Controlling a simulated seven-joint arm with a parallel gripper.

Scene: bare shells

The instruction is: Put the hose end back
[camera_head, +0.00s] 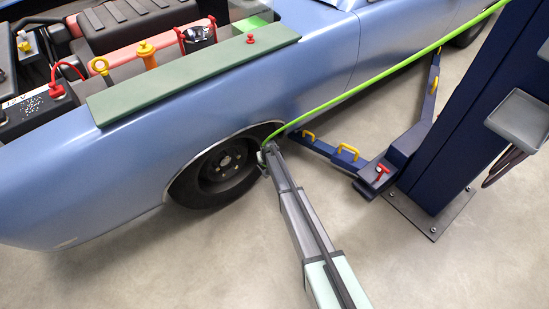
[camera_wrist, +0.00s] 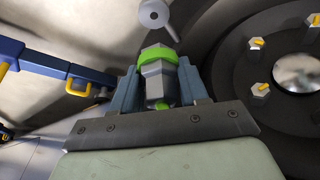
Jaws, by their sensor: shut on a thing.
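The bright green hose (camera_head: 400,66) runs from the upper right edge of the head view down past the car's side to my gripper (camera_head: 264,152). My gripper is beside the car's front wheel (camera_head: 222,165). In the wrist view, my gripper (camera_wrist: 161,88) is shut on the hose end (camera_wrist: 155,75), a grey faceted fitting with a green band. A round grey piece with a hole (camera_wrist: 154,14) shows just beyond it; whether it belongs to the fitting is unclear. The wheel (camera_wrist: 285,75) with its yellow-marked nuts is close on the right.
A dark blue lift post (camera_head: 460,110) with a grey tray (camera_head: 518,118) stands at the right. Its blue arms with yellow handles (camera_head: 347,152) reach under the car (camera_head: 330,60). The open engine bay is at upper left. Bare floor lies in front.

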